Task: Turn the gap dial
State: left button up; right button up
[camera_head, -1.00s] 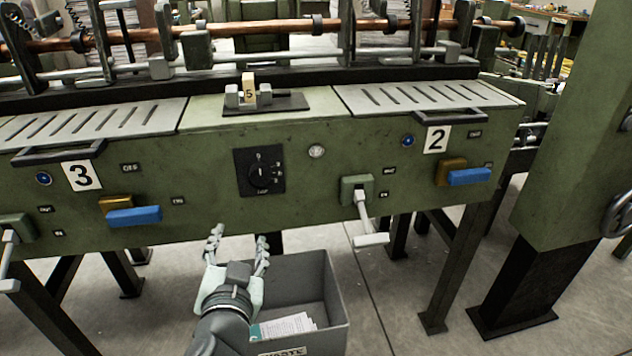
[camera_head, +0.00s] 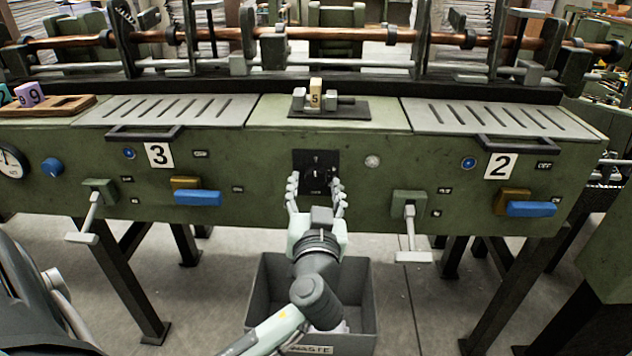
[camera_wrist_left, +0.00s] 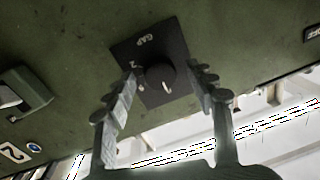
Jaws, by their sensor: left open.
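The gap dial (camera_head: 316,175) is a round black knob on a square black plate on the green machine front, between panels 3 and 2. It also shows in the left wrist view (camera_wrist_left: 160,77), with the word GAP on its plate. My left gripper (camera_head: 317,190) is open, its fingers pointing at the plate from below. In the left wrist view the two fingers (camera_wrist_left: 170,88) stand on either side of the knob with space between them and it. I cannot tell how far the fingertips are from the panel. My right gripper is not in view.
A grey waste bin (camera_head: 262,300) stands on the floor under my left arm. A lever (camera_head: 410,228) hangs right of the dial and another (camera_head: 90,218) to the left. Blue handles (camera_head: 198,197) stick out from the panel. A yellow block marked 5 (camera_head: 315,92) sits above.

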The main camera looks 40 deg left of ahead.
pick_arm(q)
jog(key=shift+w+a, duration=0.1)
jog(key=shift+w, duration=0.1)
jog(key=c, duration=1.2)
jog(key=shift+o, duration=0.2)
